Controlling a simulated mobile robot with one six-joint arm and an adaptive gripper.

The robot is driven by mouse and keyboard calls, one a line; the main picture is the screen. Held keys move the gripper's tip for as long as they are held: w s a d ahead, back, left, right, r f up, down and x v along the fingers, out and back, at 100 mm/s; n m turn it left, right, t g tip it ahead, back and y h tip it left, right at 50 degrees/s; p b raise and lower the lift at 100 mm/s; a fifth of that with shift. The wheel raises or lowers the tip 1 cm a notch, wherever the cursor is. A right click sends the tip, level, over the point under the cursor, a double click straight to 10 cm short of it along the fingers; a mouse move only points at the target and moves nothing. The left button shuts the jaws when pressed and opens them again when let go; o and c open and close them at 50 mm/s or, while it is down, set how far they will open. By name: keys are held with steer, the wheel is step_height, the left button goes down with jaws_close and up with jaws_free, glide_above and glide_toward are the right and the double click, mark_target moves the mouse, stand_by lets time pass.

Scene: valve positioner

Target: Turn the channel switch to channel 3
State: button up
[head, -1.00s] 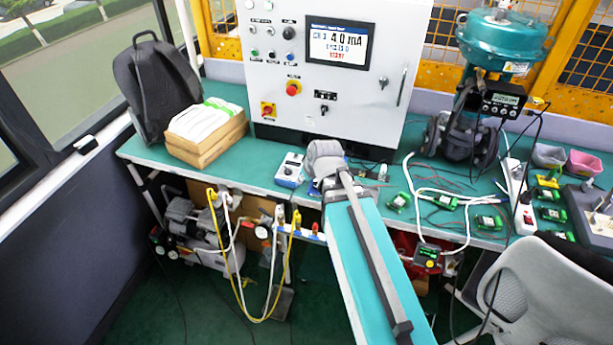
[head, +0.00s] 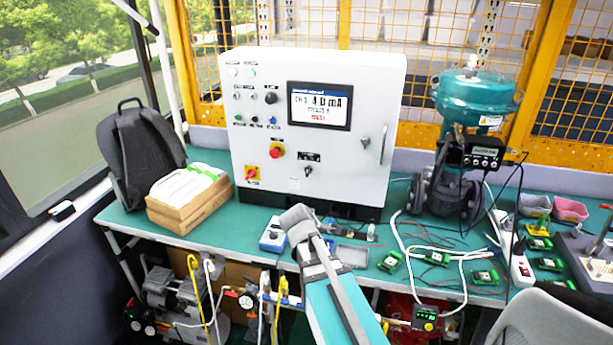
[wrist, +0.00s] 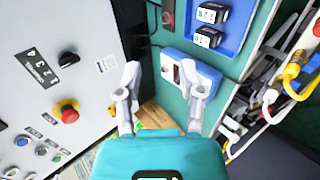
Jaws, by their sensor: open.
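The channel switch is a small black knob (head: 308,171) below a dark label on the front of the white control cabinet (head: 240,125). In the wrist view the knob (wrist: 68,59) is at the upper left, beside the dark label (wrist: 40,68) with numbers 1 to 4. Which number it points to is unclear. My gripper (wrist: 160,78) is open and empty, its fingers apart, to the right of the knob in that view and not touching it.
A red button (head: 277,152) and a red-yellow switch (head: 251,173) sit left of the knob. A blue-and-white device (head: 273,236) lies on the green bench below the cabinet. A teal valve (head: 474,97) stands at right, a backpack (head: 139,155) and box (head: 188,212) at left.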

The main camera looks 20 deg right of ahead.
steer(key=w+d+r+n+t+h+b, duration=0.1)
steer(key=w+r+n+t+h+b, duration=0.1)
steer(key=w+n+h+b, duration=0.3)
steer(key=n+t+b, duration=0.1)
steer(key=n+t, duration=0.4)
steer(key=n, duration=0.8)
glide_toward(307, 169)
steer(key=shift+s+a+y, duration=0.15)
steer(key=shift+s+a, duration=0.25)
steer(key=shift+s, duration=0.4)
steer(key=shift+s+a+y, duration=0.15)
steer(key=shift+s+a, duration=0.25)
steer(key=shift+s, duration=0.4)
steer(key=shift+w, duration=0.1)
steer(key=x, duration=1.3)
steer(key=shift+w+d+r, duration=0.15)
steer(key=shift+w, duration=0.15)
steer(key=shift+s, duration=0.1)
jaws_close()
